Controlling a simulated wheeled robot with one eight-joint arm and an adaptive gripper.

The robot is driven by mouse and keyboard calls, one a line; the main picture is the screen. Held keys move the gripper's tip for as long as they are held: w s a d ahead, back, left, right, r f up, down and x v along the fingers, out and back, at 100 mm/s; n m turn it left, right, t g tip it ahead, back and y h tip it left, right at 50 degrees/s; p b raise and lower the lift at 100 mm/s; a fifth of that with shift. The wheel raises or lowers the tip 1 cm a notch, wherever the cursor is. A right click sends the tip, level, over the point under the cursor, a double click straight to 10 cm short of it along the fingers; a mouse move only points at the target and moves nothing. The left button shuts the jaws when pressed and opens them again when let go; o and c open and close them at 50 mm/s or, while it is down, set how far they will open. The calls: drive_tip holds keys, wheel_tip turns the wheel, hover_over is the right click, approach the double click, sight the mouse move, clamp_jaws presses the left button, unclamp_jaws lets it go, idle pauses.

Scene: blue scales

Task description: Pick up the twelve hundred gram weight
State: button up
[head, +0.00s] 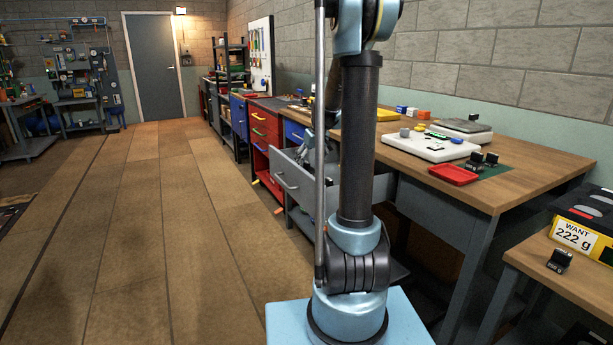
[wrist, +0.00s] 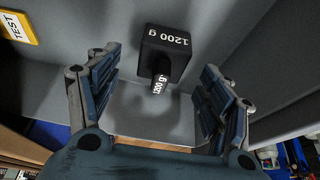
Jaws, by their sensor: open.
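The twelve hundred gram weight (wrist: 166,52) is a dark block marked "1200 g" with a narrower knob that also bears a "1200 g" label. In the wrist view it sits at upper centre on a grey surface between grey walls, which looks like the inside of the open grey drawer (head: 290,182). My gripper (wrist: 160,64) is open, with one blue-grey finger on each side of the knob. Gaps show between the fingers and the weight, and nothing is held. In the head view the weight is not visible, and my arm hides part of the drawer.
A wooden workbench (head: 540,160) stands above the drawer, with a white scale (head: 425,148), a red tray (head: 453,175) and dark weights (head: 476,161). Another dark weight (head: 560,261) lies on the near right table. A yellow "TEST" label (wrist: 18,27) shows at upper left.

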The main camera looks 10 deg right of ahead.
sight(307, 169)
drive_tip(key=shift+x, duration=2.4)
drive_tip(key=shift+a, duration=0.15)
drive_tip(key=shift+w+r, duration=0.1)
clamp_jaws()
